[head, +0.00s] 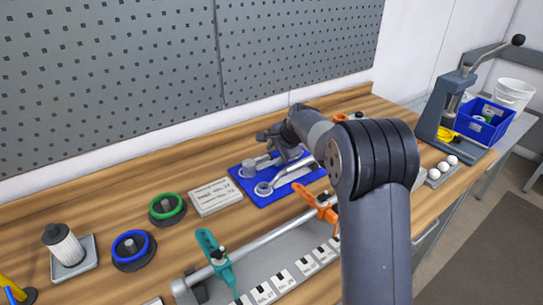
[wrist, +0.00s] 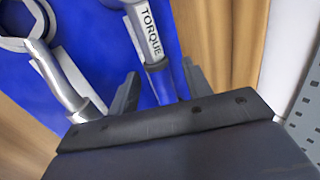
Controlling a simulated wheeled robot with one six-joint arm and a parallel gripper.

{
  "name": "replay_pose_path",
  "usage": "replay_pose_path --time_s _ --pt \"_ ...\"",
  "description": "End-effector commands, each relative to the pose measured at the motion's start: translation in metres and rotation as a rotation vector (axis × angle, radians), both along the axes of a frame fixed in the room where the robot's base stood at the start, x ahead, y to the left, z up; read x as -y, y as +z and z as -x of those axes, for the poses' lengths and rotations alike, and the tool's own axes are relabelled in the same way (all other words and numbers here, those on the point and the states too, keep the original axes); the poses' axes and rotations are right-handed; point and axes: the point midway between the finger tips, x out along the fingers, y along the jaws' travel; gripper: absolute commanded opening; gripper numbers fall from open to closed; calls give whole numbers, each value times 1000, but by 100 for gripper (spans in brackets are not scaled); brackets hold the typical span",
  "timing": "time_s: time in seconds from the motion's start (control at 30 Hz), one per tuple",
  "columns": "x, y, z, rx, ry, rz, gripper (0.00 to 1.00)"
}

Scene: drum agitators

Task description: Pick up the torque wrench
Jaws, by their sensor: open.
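The torque wrench (wrist: 149,32) is silver with the word TORQUE on its shank and a blue-grey handle. It lies on a blue mat (wrist: 90,28). In the head view its round head (head: 249,168) shows at the back of the mat (head: 252,194), and my arm hides part of the rest. My gripper (wrist: 160,69) is open, with one finger on each side of the handle. Whether the fingers touch it cannot be told. In the head view my gripper (head: 284,143) is low over the back of the mat.
A silver ring-ended wrench (wrist: 40,50) lies beside it on the mat; it also shows in the head view (head: 265,188). An orange clamp (head: 318,204) stands in front. A pegboard (head: 110,75) rises behind.

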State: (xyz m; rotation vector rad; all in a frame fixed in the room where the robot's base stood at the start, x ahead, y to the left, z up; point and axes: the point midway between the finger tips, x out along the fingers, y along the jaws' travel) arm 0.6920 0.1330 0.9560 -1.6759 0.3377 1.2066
Motion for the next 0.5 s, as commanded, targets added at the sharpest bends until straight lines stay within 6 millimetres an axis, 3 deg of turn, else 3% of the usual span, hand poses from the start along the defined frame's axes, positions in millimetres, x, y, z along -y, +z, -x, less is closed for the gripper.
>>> replay_pose_path --time_s 0.2,0.5 --pt "0 -1 -1 1 0 -1 47" --pt "0 0 0 1 0 -1 23"
